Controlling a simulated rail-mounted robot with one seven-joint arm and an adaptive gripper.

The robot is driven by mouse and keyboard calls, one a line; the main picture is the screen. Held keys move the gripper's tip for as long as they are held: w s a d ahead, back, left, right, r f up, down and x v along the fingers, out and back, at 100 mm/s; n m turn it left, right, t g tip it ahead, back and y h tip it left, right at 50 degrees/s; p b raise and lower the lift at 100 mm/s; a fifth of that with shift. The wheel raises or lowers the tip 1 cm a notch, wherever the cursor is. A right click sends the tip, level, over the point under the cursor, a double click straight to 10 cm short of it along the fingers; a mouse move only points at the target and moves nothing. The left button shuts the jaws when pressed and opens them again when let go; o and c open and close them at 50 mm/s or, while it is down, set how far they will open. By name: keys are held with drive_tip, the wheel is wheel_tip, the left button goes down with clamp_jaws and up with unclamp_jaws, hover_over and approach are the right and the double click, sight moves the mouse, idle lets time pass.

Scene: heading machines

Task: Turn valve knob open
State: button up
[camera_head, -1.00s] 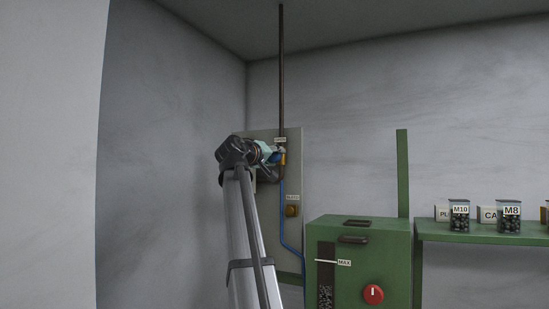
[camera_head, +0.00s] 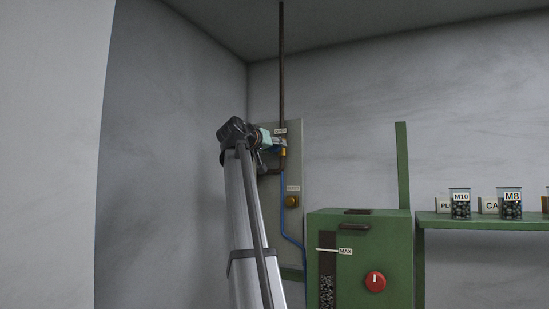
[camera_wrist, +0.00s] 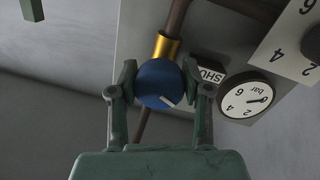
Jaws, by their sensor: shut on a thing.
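The valve knob (camera_wrist: 157,82) is blue and round with a white mark near its lower right in the wrist view. It sits by a brass fitting (camera_wrist: 166,48) on a brown pipe. My gripper (camera_wrist: 159,86) is shut on the knob, one finger on each side. In the head view my gripper (camera_head: 275,143) is at the grey wall panel (camera_head: 294,165), by the pipe; the knob is hard to make out there.
A pressure gauge (camera_wrist: 248,97) marked bar is close to the right of my gripper. A larger numbered dial plate (camera_wrist: 295,45) is beyond it. The green machine (camera_head: 345,268) with a red knob (camera_head: 375,282) stands right of the panel. A green shelf (camera_head: 470,222) holds jars.

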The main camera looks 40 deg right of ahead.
drive_tip(key=m, duration=0.2)
drive_tip(key=shift+r+m, duration=0.15)
drive_tip(key=shift+m, duration=0.15)
drive_tip(key=m+p, duration=0.1)
drive_tip(key=m, duration=0.2)
drive_tip(key=shift+w+t+y, duration=0.1)
drive_tip(key=shift+t+y, duration=0.2)
drive_tip(key=shift+y, duration=0.1)
drive_tip(key=m, duration=0.3)
drive_tip(key=m+p, duration=0.1)
drive_tip(key=m, duration=0.1)
drive_tip(key=shift+w+m+t+y, duration=0.1)
drive_tip(key=shift+m+t+y, duration=0.2)
drive_tip(key=shift+m+t, duration=0.1)
drive_tip(key=o, duration=1.2)
drive_tip(key=shift+c, duration=0.2)
